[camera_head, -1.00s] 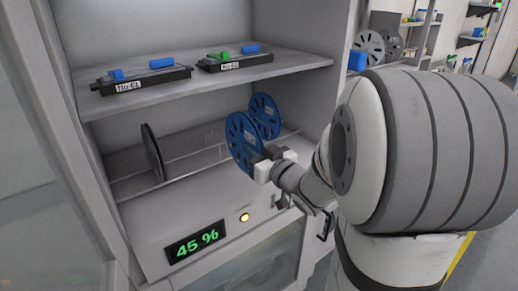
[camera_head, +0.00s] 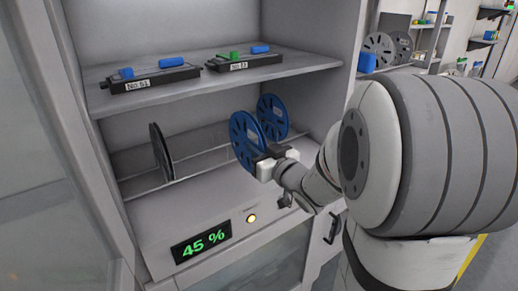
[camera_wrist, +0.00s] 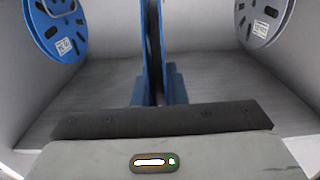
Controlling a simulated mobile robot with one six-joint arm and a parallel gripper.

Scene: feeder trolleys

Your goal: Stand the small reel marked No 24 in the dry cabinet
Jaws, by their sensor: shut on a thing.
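My gripper (camera_head: 268,158) is shut on a small blue reel (camera_head: 246,141), held upright at the front of the dry cabinet's lower bay. The held reel is edge-on between the jaws in the wrist view (camera_wrist: 155,60); its number cannot be read. The dry cabinet (camera_head: 160,218) is open, with a thin wire rack (camera_head: 205,149) across the lower bay. Another blue reel (camera_head: 273,115) stands behind and right of the held one. A dark reel (camera_head: 160,152) stands at the left. I cannot tell whether the held reel touches the rack.
Above the bay a shelf (camera_head: 215,85) carries two black feeders (camera_head: 152,80) marked with labels. A green 45 % display (camera_head: 201,242) is on the cabinet front. Free room lies between the dark reel and the held reel. The wrist view shows reels at both sides.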

